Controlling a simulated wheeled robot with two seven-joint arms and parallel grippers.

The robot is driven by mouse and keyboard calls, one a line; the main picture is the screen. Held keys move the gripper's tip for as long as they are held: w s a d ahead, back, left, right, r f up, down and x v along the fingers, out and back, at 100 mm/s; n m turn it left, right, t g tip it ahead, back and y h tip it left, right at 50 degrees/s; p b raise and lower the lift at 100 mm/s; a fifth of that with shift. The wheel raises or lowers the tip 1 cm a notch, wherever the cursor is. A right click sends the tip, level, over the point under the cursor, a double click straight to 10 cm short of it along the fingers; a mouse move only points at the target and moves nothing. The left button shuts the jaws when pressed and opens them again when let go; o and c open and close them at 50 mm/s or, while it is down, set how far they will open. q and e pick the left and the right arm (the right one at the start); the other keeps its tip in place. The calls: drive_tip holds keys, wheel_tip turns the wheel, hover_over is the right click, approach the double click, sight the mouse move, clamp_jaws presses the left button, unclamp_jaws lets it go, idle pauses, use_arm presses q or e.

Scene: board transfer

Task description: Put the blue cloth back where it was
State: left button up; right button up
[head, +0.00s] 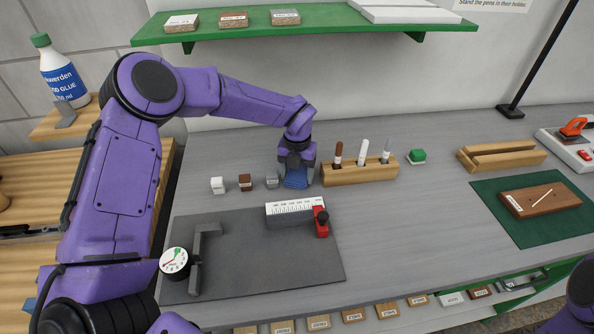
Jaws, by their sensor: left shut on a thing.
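The blue cloth (296,179) is a small blue piece under my left gripper (296,172), at the back of the grey workbench (400,220). My left gripper points down and is shut on the cloth, just left of the wooden pen holder (340,174). The cloth is partly hidden by the fingers, and I cannot tell whether it touches the bench. My right gripper is not in view; only a bit of my right arm shows at the lower right.
Small white, brown and grey blocks (245,182) stand left of the cloth. A dark mat (250,268) with a ruler stop (295,208) and gauge (174,262) lies in front. A green shelf (330,20) hangs above.

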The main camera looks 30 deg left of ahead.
sight(298, 174)
use_arm(q)
drive_tip(key=shift+w+f, duration=0.15)
drive_tip(key=shift+w, duration=0.05)
drive_tip(key=o, duration=1.1)
drive_tip(key=shift+w+f, duration=0.1)
drive_tip(key=shift+w, duration=0.05)
drive_tip(key=shift+s+r, duration=0.2)
drive_tip(key=shift+s, duration=0.05)
drive_tip(key=shift+w+r, duration=0.1)
drive_tip(key=shift+r, duration=0.25)
wheel_tip(298, 174, up, 11)
drive_tip(key=b, duration=0.2)
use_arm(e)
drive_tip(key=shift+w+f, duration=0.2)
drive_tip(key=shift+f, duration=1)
use_arm(q)
drive_tip(key=shift+r, duration=0.1)
